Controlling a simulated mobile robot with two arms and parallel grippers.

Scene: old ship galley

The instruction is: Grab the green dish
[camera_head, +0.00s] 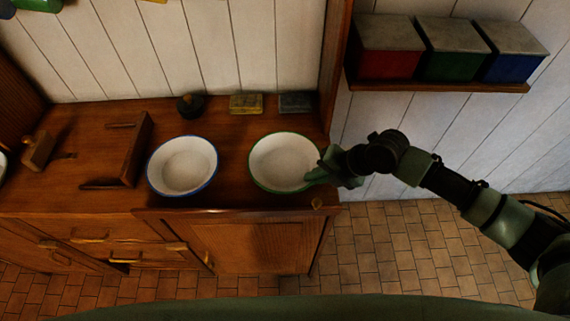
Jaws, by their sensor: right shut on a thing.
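The green dish (281,160) is a white round bowl with a green rim. It sits upright on the wooden counter near its front right corner. My right gripper (318,172) comes in from the right and is shut on the dish's right rim. The fingertips are small and dark here, and part of the rim is hidden behind them. My left gripper does not show.
A blue-rimmed white dish (184,164) sits close by on the left. A sponge-like yellow block (246,103), a dark block (295,102) and a dark round pot (190,105) stand behind. A wall shelf (437,87) holds three coloured boxes at the upper right.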

